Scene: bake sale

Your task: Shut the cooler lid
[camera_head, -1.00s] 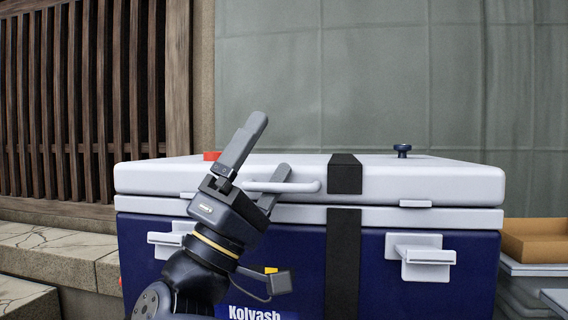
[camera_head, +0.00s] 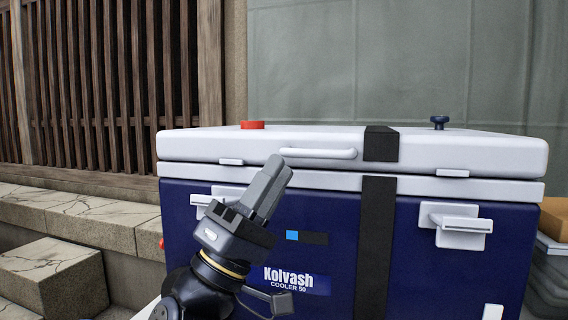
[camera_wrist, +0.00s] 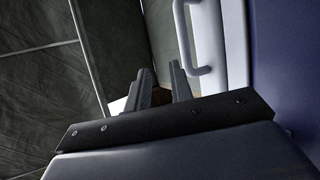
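The cooler (camera_head: 335,225) has a dark blue body with a white rim, and its white lid (camera_head: 480,150) lies flat along that rim with no visible gap. The lid's white bar handle (camera_head: 318,153) is on the front face; it also shows in the wrist view (camera_wrist: 179,40). My gripper (camera_head: 277,172) is in front of the cooler, just below the handle and apart from it. Its two fingers stand apart with nothing between them in the wrist view (camera_wrist: 160,72). The back of the lid is hidden.
A black strap (camera_head: 375,230) runs down the cooler's front. A red knob (camera_head: 252,125) and a dark blue knob (camera_head: 439,121) sit on top. Stone steps (camera_head: 60,275) are at left, and a brown box (camera_head: 553,213) on grey crates is at right.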

